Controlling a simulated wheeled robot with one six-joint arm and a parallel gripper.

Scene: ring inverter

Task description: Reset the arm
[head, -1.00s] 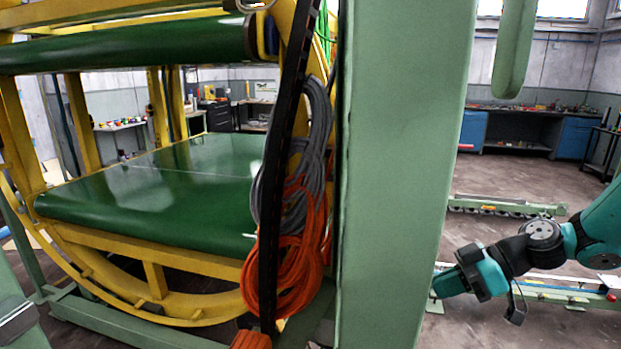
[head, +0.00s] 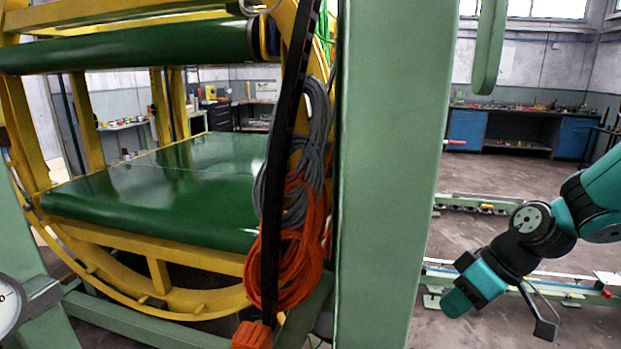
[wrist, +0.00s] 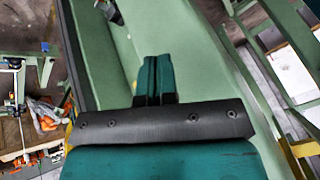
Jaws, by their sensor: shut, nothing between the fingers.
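My gripper (wrist: 154,78) shows in the wrist view with its two teal fingers pressed together and nothing between them. In the head view my gripper (head: 447,308) is at the lower right, to the right of a green column (head: 388,170). It points down and to the left, and no object is held. The wrist view shows a broad pale green surface (wrist: 195,50) behind the fingers. I cannot tell whether the gripper touches it.
The yellow ring inverter (head: 175,262) with green belts (head: 170,190) fills the left. Orange cables (head: 290,262) and grey cables (head: 312,150) hang beside the column. A low green rail (head: 560,285) lies behind my arm. Blue cabinets (head: 466,130) stand at the back.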

